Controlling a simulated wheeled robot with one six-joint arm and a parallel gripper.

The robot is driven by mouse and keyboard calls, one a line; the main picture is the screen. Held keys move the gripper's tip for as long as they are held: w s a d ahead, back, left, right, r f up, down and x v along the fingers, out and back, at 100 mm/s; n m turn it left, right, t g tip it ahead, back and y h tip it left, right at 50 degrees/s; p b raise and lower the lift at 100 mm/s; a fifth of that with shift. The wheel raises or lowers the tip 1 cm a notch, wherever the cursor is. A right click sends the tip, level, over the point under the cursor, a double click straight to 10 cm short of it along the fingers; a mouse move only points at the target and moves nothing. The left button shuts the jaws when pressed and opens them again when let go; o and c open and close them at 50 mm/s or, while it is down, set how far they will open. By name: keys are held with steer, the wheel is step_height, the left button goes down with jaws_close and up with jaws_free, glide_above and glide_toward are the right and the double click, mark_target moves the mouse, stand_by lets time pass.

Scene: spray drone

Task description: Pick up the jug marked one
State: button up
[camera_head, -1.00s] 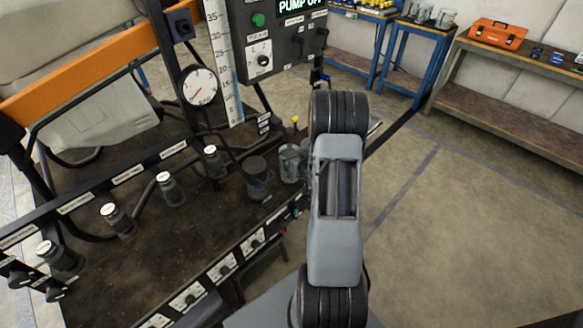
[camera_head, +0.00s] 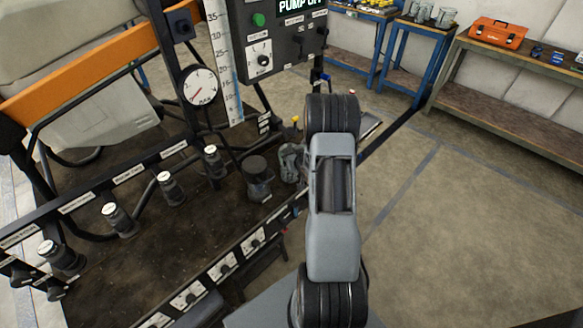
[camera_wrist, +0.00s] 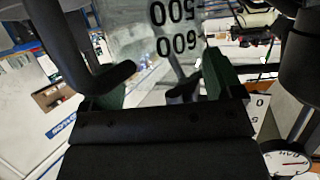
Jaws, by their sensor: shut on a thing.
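In the wrist view a clear jug (camera_wrist: 140,35) with black volume numbers, 500 and 600, upside down in the picture, fills the top middle. My gripper (camera_wrist: 166,88) has its green-padded fingers at the jug's lower part in that view and is shut on it. I cannot see a number one on this jug. In the head view my arm hides the gripper. A greyish, clear-looking shape (camera_head: 289,161) shows just left of the arm, and I cannot tell whether it is the jug.
Several grey jugs (camera_head: 444,17) stand on a blue table at the back. An orange toolbox (camera_head: 497,33) sits on the right bench. Floor at right is clear.

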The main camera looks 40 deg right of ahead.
steer(key=shift+c, duration=0.7)
